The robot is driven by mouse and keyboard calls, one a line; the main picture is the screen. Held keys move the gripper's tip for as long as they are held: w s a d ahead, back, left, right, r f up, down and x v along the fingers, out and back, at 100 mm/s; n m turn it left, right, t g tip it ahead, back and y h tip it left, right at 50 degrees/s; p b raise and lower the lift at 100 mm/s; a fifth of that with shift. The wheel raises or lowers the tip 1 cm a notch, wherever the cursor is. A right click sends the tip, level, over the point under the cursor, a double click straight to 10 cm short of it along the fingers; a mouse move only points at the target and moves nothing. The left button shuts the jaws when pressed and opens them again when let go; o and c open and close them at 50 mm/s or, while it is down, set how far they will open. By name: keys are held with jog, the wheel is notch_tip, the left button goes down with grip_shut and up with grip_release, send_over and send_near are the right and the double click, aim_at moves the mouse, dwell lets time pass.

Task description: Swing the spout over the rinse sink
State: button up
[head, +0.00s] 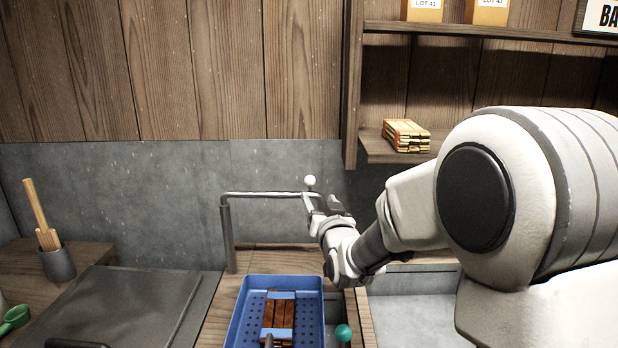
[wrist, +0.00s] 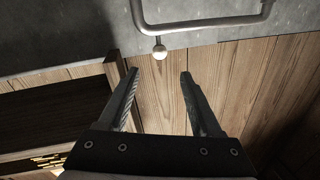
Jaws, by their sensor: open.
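The spout (head: 265,194) is a thin grey metal pipe. It rises from a post behind the blue tray and runs level to the right, ending near a small white ball knob (head: 310,181). In the wrist view the bent spout (wrist: 200,26) crosses the top, with the white knob (wrist: 160,52) hanging off it. My gripper (head: 322,202) is at the spout's right end; in the wrist view its fingers (wrist: 158,76) are apart and empty, with the knob just beyond the tips, roughly between them. A grey basin (head: 415,310), apparently the sink, lies at right, partly hidden by my arm.
A flat grey slab (head: 125,305) and a cup of wooden sticks (head: 57,263) are left. A shelf (head: 378,150) stands behind my arm.

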jog(key=x, duration=1.5)
jog(key=shift+p, duration=0.4)
jog(key=shift+d, duration=0.1)
grip_shut()
dwell(0.6)
